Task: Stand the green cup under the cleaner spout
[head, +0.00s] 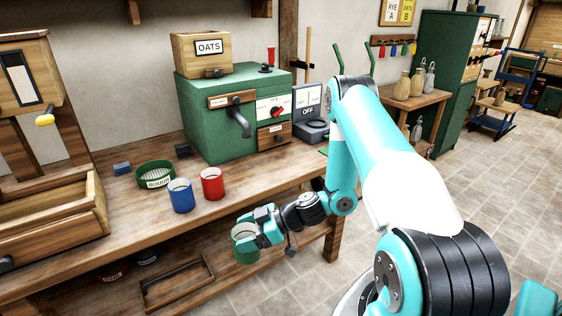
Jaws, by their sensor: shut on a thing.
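The green cup (245,246) is in my gripper (252,232), held at the front edge of the wooden bench and looking roughly upright. The jaws are shut on it and hide part of its side. A green machine (205,115) stands on the bench further back, with a wooden box labelled OATS (200,55) on top. A dark bent spout (239,123) comes out of its front. I cannot read whether this is the cleaner. The bench top below the spout looks clear. The cup is apart from the spout, nearer to me.
A blue cup (180,196) and a red cup (213,184) stand on the bench left of the spout. A green round sieve (155,175) lies behind them. A wooden bin (50,215) fills the left.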

